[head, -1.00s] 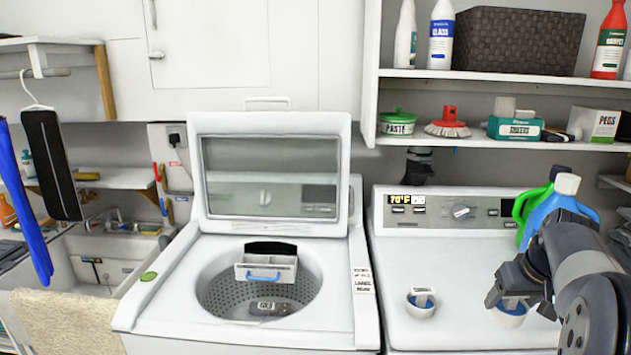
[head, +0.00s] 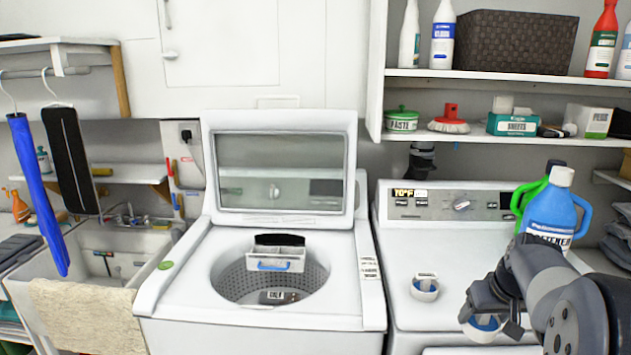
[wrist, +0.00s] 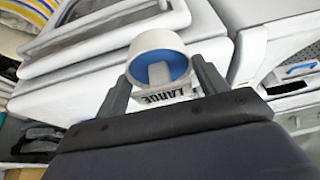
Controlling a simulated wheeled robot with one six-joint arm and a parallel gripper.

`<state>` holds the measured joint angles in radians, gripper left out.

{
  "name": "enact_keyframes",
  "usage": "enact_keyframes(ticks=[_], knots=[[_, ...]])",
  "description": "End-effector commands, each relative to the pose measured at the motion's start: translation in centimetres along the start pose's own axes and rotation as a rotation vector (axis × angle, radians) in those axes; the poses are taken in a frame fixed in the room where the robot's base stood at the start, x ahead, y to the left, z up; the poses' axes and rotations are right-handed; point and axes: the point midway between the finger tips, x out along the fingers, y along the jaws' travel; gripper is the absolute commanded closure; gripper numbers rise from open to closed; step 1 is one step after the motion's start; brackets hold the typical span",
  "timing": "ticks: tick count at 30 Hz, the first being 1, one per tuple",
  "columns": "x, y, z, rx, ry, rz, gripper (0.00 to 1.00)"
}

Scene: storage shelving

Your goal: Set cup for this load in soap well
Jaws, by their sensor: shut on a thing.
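My gripper (head: 492,312) is shut on a white measuring cup with a blue inside (head: 483,328), at the dryer's front right. The held cup also shows in the wrist view (wrist: 158,58), between both fingers, with a label reading LARGE. In the head view my gripper and arm partly cover it. The soap well, a pale tray with a blue handle (head: 275,265), sits at the back of the open washer's tub.
The washer (head: 190,310) has its glass lid raised. A dark labelled piece (head: 279,297) lies in its drum. The dryer (head: 400,255) has a control panel at the back. A blue softener bottle (head: 553,215) and a green bottle (head: 527,197) stand at the dryer's back right. A sink (head: 110,255) is at left.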

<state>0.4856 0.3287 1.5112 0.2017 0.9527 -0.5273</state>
Motion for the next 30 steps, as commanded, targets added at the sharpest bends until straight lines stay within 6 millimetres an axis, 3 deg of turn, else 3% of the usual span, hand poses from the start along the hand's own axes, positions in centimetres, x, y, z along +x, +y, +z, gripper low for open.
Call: enact_keyframes(ticks=[9, 15, 18, 23, 30], knots=[[9.2, -10.7, 3.2, -0.033, -0.009, -0.015, 0.60], [14.1, -16.2, 4.7, -0.043, -0.005, -0.018, 0.60], [15.7, -18.0, 5.2, -0.045, -0.004, -0.018, 0.60], [17.2, -19.2, 6.0, -0.045, -0.004, -0.018, 0.60], [19.7, -19.2, 10.3, -0.043, -0.005, -0.018, 0.60]])
